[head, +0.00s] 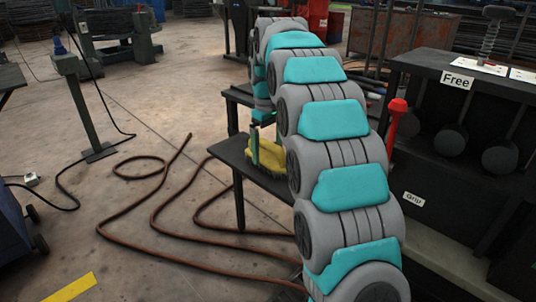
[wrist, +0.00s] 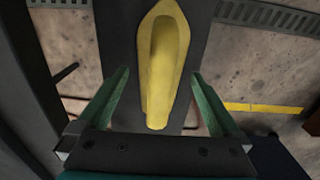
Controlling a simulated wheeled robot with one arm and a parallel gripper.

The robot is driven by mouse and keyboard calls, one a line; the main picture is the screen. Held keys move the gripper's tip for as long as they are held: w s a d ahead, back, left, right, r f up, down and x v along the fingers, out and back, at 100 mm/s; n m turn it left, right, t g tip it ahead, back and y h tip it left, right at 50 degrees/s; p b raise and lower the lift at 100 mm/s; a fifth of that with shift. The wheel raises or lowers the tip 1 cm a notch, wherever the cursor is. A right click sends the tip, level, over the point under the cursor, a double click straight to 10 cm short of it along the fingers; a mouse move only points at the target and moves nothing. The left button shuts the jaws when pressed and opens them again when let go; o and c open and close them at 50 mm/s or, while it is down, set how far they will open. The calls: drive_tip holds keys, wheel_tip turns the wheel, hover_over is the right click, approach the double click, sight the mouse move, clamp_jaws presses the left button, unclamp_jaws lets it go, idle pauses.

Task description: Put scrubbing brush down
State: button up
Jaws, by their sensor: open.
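The yellow scrubbing brush (head: 268,153) rests on a narrow dark shelf (head: 230,153) beside my arm in the head view. Its bristles appear to face down on the shelf. In the wrist view the yellow brush (wrist: 164,62) lies lengthwise on the dark board (wrist: 118,35). My gripper (wrist: 160,92) has its two green fingers spread wide, one on each side of the brush's near end, with visible gaps on both sides. In the head view my gripper is mostly hidden behind my arm; a green finger shows next to the brush.
A red-handled tool (head: 396,115) is beside my arm. A brown hose (head: 150,243) loops over the floor on the left. A green post (head: 82,110) stands farther left.

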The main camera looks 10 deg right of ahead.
wheel_tip(320, 180, up, 9)
drive_tip(key=p, duration=0.2)
drive_tip(key=shift+f+p, duration=0.2)
drive_tip(key=shift+p, duration=0.15)
drive_tip(key=shift+r+p, duration=0.75)
drive_tip(key=shift+p, duration=0.05)
drive_tip(key=s+f+m, duration=0.2)
drive_tip(key=s+f, duration=0.3)
drive_tip(key=s, duration=0.9)
drive_tip(key=s+f+m+g, duration=0.1)
drive_tip(key=s+f, duration=0.3)
drive_tip(key=s, duration=1.1)
drive_tip(key=s+f+m, duration=0.3)
drive_tip(key=s+f, duration=0.2)
drive_tip(key=s, duration=1)
drive_tip(key=shift+d+f+m+g, duration=0.15)
drive_tip(key=shift+f+m+g, duration=0.2)
drive_tip(key=shift+m+g, duration=0.05)
